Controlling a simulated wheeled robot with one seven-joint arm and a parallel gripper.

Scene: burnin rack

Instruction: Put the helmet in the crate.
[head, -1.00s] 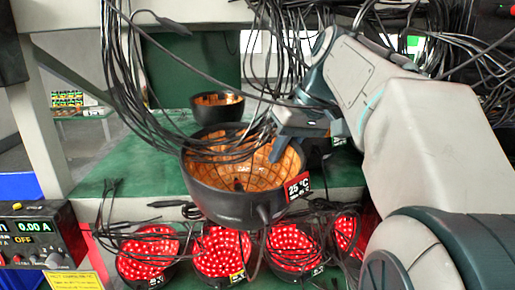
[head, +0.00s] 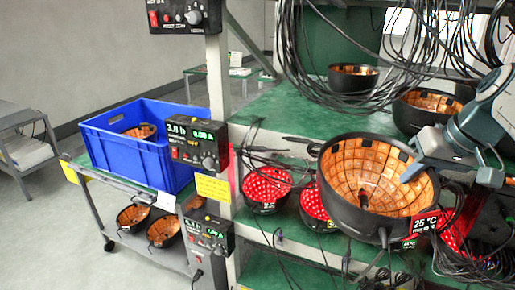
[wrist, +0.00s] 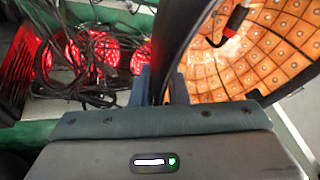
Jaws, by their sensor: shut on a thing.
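A black helmet (head: 372,172) with an orange tiled lining and a red 25 °C tag is held in the air in front of the rack, its opening towards the head camera. My gripper (head: 408,165) is shut on its rim at the right side. In the wrist view, the fingers (wrist: 160,88) pinch the rim, with the orange lining of the helmet (wrist: 255,60) to the right. The blue crate (head: 125,165) stands on a cart to the left and has a similar orange-lined helmet (head: 140,131) inside. The held helmet is well apart from the crate.
Rack post and power units (head: 200,140) stand between the held helmet and the crate. Red-lit helmets (head: 265,188) sit on the lower shelf; dark ones (head: 352,77) sit on the green upper shelf. Black cables (head: 350,45) hang above. Two helmets (head: 163,230) lie on the cart's lower shelf.

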